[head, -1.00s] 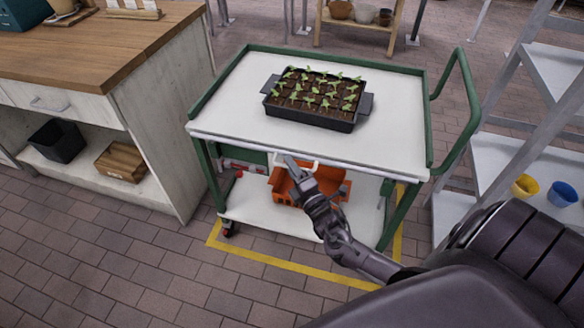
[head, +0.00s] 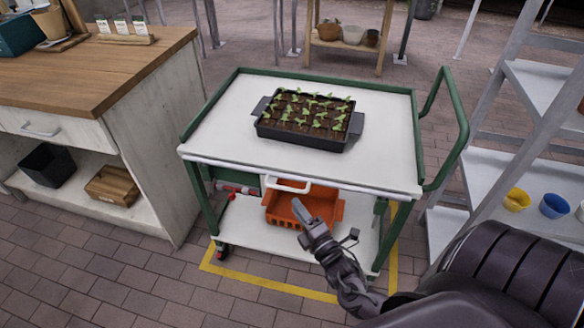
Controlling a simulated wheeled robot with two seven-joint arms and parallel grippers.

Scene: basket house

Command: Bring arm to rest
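My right arm reaches in from the lower right. Its gripper (head: 325,222) is in front of the cart's lower level, with its two fingers spread apart and nothing between them. It overlaps the orange crate (head: 322,207) in the picture, and I see no grip on it. A white handle (head: 288,185) shows just above and behind the fingers, under the cart's top; the gripper appears apart from it. My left gripper is not in view.
The green-framed cart (head: 215,140) carries a black seedling tray (head: 300,137) on top. A wooden workbench (head: 150,40) stands at the left. A grey shelf rack (head: 490,170) at the right holds yellow (head: 517,200) and blue (head: 554,206) pots. The paved floor at the lower left is clear.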

